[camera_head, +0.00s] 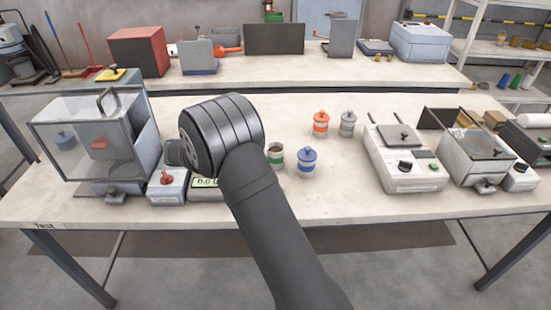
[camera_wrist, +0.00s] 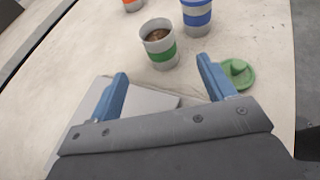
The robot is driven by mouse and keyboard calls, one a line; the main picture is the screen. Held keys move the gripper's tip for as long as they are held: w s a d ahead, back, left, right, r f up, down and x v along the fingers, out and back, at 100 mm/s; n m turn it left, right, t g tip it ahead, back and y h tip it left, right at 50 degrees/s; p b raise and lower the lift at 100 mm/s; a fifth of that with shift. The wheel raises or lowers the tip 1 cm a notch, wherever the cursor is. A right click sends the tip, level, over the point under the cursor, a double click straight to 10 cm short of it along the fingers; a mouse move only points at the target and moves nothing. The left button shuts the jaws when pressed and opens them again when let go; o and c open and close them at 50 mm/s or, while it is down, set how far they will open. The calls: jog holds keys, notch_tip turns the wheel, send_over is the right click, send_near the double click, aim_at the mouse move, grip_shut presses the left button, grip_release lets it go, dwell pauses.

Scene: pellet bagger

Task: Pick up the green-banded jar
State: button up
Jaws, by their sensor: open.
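The green-banded jar (camera_wrist: 162,53) stands upright on the table in the wrist view. It has no lid on, and brown contents show inside it. A green lid (camera_wrist: 236,76) lies on the table to its right. In the head view the jar (camera_head: 276,158) shows just right of my arm, which partly covers it. My gripper (camera_wrist: 161,68) is open with its two blue fingers spread and nothing between them. The jar is beyond the fingertips, roughly in line with the gap. In the head view my arm hides the fingers.
The blue-banded jar (camera_head: 307,163) stands close to the right of the green-banded one. An orange-banded jar (camera_head: 320,124) and a grey-banded jar (camera_head: 347,125) stand behind. A clear-walled machine (camera_head: 75,135) is at left, and a white scale-like device (camera_head: 403,165) at right. The table front is clear.

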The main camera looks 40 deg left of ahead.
aim_at(275, 156)
jog(key=x, duration=0.8)
jog(key=shift+w+d+f, duration=0.15)
jog(key=shift+w+f, duration=0.05)
jog(key=shift+w, duration=0.1)
jog(key=shift+x, duration=3.2)
jog(key=shift+w+r, duration=0.1)
jog(key=shift+r, duration=0.1)
jog(key=c, duration=1.4)
